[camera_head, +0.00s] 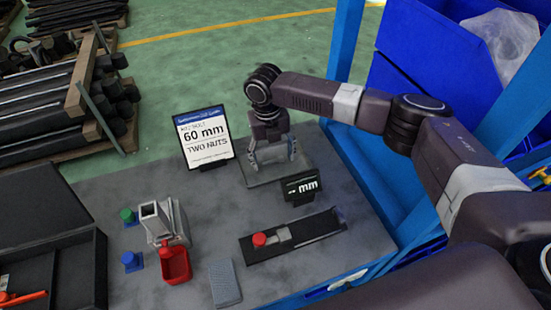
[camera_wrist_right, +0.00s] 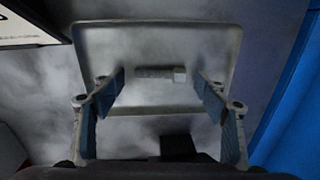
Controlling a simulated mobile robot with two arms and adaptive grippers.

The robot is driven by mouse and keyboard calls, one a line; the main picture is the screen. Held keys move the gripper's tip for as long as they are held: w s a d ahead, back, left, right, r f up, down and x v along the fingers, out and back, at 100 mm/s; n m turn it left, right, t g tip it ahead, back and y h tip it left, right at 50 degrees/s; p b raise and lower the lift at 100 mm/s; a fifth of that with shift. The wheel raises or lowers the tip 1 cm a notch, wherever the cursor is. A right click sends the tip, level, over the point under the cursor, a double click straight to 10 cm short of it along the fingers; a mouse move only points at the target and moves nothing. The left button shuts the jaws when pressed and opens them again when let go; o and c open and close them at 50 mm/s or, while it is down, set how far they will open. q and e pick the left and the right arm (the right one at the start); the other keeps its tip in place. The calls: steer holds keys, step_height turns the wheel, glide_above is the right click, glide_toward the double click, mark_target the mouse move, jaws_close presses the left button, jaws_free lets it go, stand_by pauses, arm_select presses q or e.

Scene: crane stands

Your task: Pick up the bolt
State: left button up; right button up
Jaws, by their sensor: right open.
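The bolt (camera_wrist_right: 160,73) is small and grey and lies flat on a pale square tray (camera_wrist_right: 210,35) in the right wrist view. Its thicker head end points right. My right gripper (camera_wrist_right: 160,88) is open above the tray, with its two blue-padded fingers on either side of the bolt and apart from it. In the head view my right gripper (camera_head: 272,158) hangs down over the tray (camera_head: 262,182), and I cannot make out the bolt there. My left gripper does not show.
A "60 mm TWO NUTS" sign (camera_head: 204,136) stands left of the tray, and a small black display (camera_head: 301,187) stands in front. A black measuring fixture (camera_head: 292,237), a red scoop (camera_head: 175,265), a grey block (camera_head: 225,284) and a black case (camera_head: 50,235) occupy the nearer table.

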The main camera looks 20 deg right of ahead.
steer(key=c, duration=1.2)
steer(key=shift+c, duration=0.2)
